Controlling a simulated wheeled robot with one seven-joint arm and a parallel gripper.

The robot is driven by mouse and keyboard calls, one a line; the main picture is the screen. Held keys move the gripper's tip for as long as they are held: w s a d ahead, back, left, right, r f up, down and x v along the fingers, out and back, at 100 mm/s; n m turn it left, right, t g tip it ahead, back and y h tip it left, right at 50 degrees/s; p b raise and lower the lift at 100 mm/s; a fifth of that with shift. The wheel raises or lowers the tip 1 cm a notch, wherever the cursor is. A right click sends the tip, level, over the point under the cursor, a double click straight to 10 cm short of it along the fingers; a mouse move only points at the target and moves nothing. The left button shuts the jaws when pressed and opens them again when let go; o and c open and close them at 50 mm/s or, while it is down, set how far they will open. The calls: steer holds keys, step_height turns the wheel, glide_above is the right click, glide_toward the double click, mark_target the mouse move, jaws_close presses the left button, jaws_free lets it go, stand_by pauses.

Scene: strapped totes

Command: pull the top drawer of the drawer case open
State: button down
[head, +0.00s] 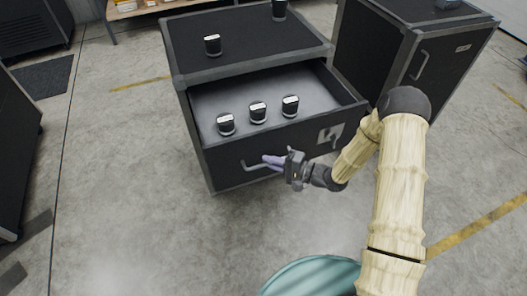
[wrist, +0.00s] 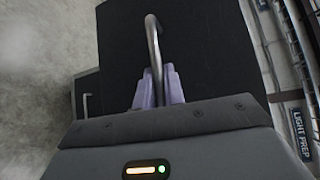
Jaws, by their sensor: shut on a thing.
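The drawer case (head: 180,85) is dark with grey edges. Its top drawer (head: 225,159) stands well out from the case, so its grey inside shows. My gripper (head: 273,161) is at the drawer front, with its purple fingers shut on the bar handle (head: 252,165). In the wrist view the curved handle (wrist: 153,40) runs between the two fingers of my gripper (wrist: 157,88). My fingers hide part of the handle.
Three dark jars (head: 258,112) with pale lids stand in the drawer. Two more items, including a jar (head: 212,45), stand on top of the case. Another dark cabinet (head: 440,75) stands close on the right. The floor in front is clear.

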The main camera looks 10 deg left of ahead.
steer(key=shift+s+d, duration=0.4)
steer(key=shift+s, duration=0.25)
steer(key=c, duration=1.5)
jaws_free()
steer(key=shift+w, duration=0.1)
steer(key=v, duration=1.7)
steer(key=shift+d, duration=0.25)
steer(key=shift+f, duration=0.1)
